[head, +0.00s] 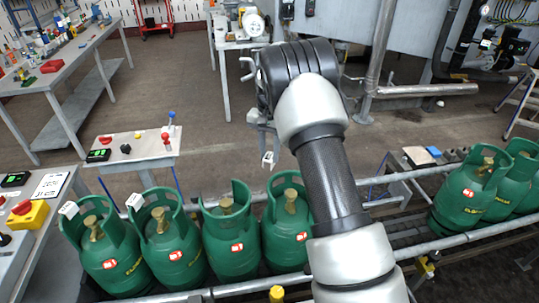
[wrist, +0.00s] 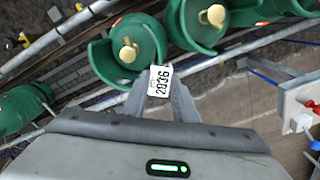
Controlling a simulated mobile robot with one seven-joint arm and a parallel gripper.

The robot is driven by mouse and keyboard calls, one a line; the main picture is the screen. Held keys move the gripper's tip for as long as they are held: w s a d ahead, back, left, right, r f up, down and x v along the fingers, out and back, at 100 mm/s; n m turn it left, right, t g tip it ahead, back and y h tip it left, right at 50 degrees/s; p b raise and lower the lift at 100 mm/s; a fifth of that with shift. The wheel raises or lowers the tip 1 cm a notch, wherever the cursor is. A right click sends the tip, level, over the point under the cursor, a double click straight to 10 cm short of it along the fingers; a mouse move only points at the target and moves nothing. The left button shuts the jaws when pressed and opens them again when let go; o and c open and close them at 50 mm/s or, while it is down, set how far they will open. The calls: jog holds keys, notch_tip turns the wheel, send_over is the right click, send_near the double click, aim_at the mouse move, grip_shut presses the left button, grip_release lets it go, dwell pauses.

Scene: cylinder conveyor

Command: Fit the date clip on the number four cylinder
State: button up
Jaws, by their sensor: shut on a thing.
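My gripper (head: 266,138) is shut on the white date clip (head: 268,158), held in the air beyond the cylinder row. In the wrist view the clip (wrist: 160,80) sits between the fingertips and shows dark digits, seemingly 2036. Green cylinders with brass valves stand on the conveyor. From the left in the head view, the first (head: 112,262) and second (head: 176,250) have white clips on their collars. The third (head: 232,245) and fourth (head: 285,242) show bare collars; my arm covers part of the fourth. In the wrist view one cylinder collar (wrist: 102,62) is just beyond the clip.
More cylinders (head: 463,198) stand at the right of the conveyor (head: 400,232). A small table (head: 140,147) with coloured knobs stands behind the row at left. A panel with a yellow-and-red button (head: 26,215) is at the left edge. Open floor lies beyond the conveyor.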

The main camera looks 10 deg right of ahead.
aim_at(269, 157)
dwell(0.3)
jog(key=shift+s+f, duration=0.1)
jog(key=shift+f, duration=0.25)
jog(key=shift+f+b, duration=1.6)
jog(key=shift+f, duration=0.95)
jog(key=shift+f+b, duration=1.3)
jog(key=shift+f, duration=1.05)
jog(key=o, duration=1.1)
jog(key=shift+r, duration=0.1)
notch_tip(269, 157, up, 17)
jog(key=shift+r+p, duration=0.15)
jog(key=shift+p, duration=0.55)
